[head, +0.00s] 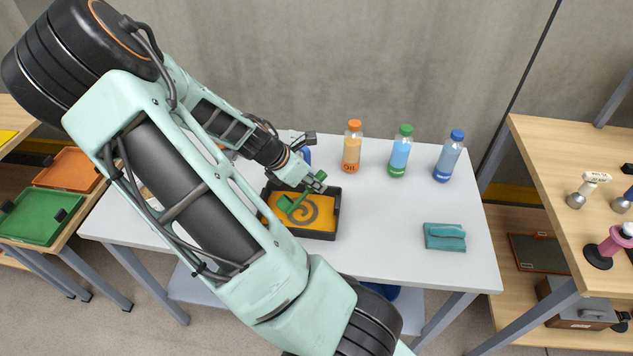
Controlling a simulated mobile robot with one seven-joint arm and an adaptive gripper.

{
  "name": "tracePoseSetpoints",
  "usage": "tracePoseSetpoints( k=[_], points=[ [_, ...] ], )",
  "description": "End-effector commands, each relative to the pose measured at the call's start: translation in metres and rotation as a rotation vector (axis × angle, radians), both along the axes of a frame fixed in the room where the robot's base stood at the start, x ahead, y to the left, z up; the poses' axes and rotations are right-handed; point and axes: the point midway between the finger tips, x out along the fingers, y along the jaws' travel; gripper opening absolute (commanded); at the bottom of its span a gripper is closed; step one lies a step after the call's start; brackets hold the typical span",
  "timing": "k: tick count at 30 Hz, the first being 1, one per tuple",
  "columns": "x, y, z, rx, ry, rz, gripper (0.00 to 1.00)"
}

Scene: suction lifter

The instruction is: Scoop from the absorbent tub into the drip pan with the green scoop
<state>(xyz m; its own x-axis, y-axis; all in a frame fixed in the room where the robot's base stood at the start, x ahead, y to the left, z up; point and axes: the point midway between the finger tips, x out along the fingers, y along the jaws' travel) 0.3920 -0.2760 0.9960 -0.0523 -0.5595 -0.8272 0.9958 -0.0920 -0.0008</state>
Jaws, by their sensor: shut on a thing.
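A black-rimmed pan (335,222), which looks like the drip pan, sits on the white table. Its inside is orange with a darker swirl. My gripper (312,184) is over the pan's back part and is shut on the green scoop (290,204). The scoop reaches down and left over the orange surface; I cannot tell whether it touches it or what it carries. I cannot make out the absorbent tub; my arm covers much of the table's left part.
An orange-capped bottle (352,152), a green-capped bottle (400,155) and a blue-capped bottle (449,160) stand along the back. A folded teal cloth (445,237) lies at the right. The white table (385,235) is clear between pan and cloth. A wooden shelf (560,150) stands further right.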

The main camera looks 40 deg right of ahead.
Motion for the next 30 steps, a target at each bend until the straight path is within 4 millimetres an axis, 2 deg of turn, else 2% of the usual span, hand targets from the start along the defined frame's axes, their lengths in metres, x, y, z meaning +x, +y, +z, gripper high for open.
tracePoseSetpoints(
  k=[17, 30],
  points=[
    [0.003, 0.02, 0.008, -0.274, 0.025, 0.009, 0.0],
    [0.005, 0.041, 0.017, -0.56, 0.052, 0.008, 0.0]
  ],
)
